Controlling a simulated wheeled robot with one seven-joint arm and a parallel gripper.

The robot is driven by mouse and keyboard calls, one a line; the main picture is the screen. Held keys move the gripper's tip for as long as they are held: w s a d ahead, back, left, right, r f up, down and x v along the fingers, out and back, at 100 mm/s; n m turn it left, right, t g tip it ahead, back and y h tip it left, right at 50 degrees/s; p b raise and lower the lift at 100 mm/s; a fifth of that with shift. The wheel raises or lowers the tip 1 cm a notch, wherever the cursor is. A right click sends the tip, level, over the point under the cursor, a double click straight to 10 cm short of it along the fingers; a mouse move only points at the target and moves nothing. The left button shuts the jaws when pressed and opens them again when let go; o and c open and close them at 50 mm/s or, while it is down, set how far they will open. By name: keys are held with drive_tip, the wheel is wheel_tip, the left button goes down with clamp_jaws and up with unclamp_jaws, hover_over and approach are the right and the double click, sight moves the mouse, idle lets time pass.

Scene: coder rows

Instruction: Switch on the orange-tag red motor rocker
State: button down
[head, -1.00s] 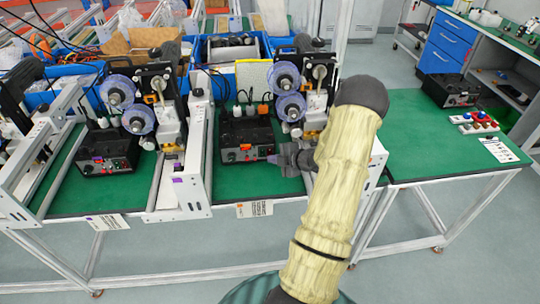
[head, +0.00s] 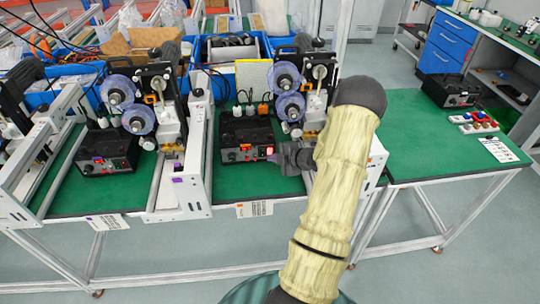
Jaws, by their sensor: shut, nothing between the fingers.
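The black control box (head: 236,132) with the orange tag (head: 246,147) stands on the green mat of the middle station. A bright red, lit rocker (head: 270,150) shows at the right end of its front panel. My gripper (head: 275,158) is shut and empty, with its tip right at the panel just below and right of the rocker. I cannot tell whether the tip touches it. My arm hides part of the station's right side.
A second control box (head: 108,152) with a purple tag stands at the left station. White frame rails (head: 199,150) separate the stations, and purple spools (head: 290,106) stand behind the middle box. The right table (head: 430,150) is mostly clear.

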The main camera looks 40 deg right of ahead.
drive_tip(key=shift+s, duration=0.1)
drive_tip(key=shift+s+a+r, duration=0.1)
drive_tip(key=shift+s+a, duration=0.3)
drive_tip(key=shift+s, duration=0.2)
drive_tip(key=shift+s+a+r+b, duration=0.15)
drive_tip(key=shift+s+a+b, duration=0.1)
drive_tip(key=shift+s+a, duration=0.35)
drive_tip(key=shift+s+a+r+b, duration=0.1)
drive_tip(key=shift+s+a+b, duration=0.15)
drive_tip(key=shift+s, duration=0.55)
drive_tip(key=shift+s+a+r+b, duration=0.2)
drive_tip(key=shift+s+a, duration=0.25)
drive_tip(key=shift+s, duration=0.25)
drive_tip(key=shift+w, duration=0.1)
